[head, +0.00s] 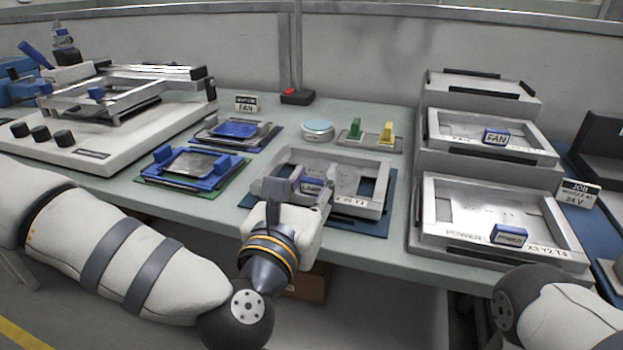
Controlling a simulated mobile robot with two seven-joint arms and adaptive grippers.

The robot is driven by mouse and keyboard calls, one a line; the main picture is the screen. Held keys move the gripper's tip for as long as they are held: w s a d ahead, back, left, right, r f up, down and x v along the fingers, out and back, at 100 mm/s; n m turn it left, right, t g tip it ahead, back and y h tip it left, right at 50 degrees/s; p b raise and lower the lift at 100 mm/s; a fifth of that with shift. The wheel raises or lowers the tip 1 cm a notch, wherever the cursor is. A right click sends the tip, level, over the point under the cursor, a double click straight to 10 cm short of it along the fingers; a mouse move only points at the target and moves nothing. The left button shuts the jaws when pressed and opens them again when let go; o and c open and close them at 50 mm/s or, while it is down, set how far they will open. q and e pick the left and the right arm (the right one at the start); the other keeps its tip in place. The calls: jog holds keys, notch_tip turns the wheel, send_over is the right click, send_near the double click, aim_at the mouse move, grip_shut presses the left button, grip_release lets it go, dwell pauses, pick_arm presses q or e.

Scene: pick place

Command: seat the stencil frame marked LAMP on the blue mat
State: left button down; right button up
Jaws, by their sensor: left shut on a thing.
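The stencil frame marked LAMP (374,173) is a grey metal frame with a blue label block (312,184) on its near side. My left gripper (300,190) is shut on it at that block and hides part of the frame's near left side. The frame is over the blue mat (378,224), turned a little. The mat shows along its right and near edges. I cannot tell whether the frame rests on the mat or hangs just above it. My right gripper is out of view; only part of my right arm shows at the bottom right.
A stepped rack at right holds frames marked FAN (530,143) and POWER (460,215). Blue fixtures (190,165) stand left of the mat. A round tin (318,130) and a tray with green and yellow pieces (370,141) lie behind it. A printer (110,115) stands far left.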

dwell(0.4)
pick_arm(q)
jog(key=shift+f, duration=0.4)
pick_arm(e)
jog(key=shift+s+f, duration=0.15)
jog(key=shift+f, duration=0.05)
pick_arm(q)
jog(key=c, duration=1.1)
grip_release()
jog(key=c, duration=0.3)
jog(key=shift+c, duration=0.2)
jog(key=shift+r+p, duration=1.85)
jog(key=shift+r, duration=1.85)
jog(key=shift+f, duration=0.2)
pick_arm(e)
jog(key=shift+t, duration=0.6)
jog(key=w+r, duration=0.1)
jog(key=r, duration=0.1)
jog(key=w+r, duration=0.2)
